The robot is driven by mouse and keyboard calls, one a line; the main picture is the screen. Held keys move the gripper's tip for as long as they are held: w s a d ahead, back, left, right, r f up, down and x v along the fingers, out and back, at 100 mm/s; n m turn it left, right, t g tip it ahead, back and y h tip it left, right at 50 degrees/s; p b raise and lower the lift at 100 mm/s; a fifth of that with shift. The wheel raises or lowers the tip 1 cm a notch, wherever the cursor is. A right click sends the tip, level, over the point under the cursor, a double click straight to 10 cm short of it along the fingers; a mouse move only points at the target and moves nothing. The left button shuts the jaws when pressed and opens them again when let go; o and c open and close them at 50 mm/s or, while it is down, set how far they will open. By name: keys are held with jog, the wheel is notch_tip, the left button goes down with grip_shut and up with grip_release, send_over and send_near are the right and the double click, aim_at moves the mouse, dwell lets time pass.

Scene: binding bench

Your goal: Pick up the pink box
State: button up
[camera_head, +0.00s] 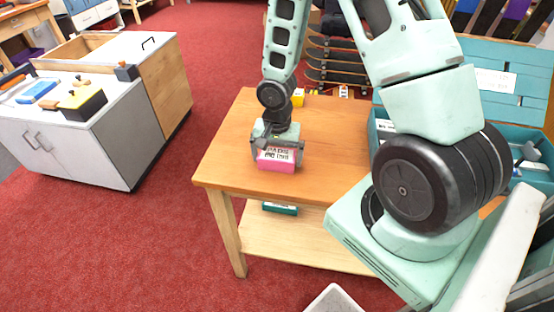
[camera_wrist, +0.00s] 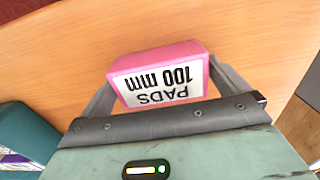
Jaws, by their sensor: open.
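The pink box (camera_head: 277,165) stands on the wooden table near its front edge. It has a white label, which reads "PADS 100 mm" in the wrist view, where the box (camera_wrist: 165,72) sits in the middle. My gripper (camera_head: 276,152) is over the box from above. In the wrist view my gripper (camera_wrist: 162,95) is open, with one finger at the left side of the box and one at the right side. I cannot tell whether either finger touches the box. The lower part of the box is hidden in the wrist view.
The table top (camera_head: 230,150) is clear left of the box. A teal toolbox (camera_head: 520,160) is at the right. A teal box (camera_head: 280,208) lies on the lower shelf. A grey cabinet (camera_head: 75,150) stands at the left.

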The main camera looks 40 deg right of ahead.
jog(key=shift+c, duration=0.3)
jog(key=c, duration=0.8)
jog(key=shift+r, duration=0.15)
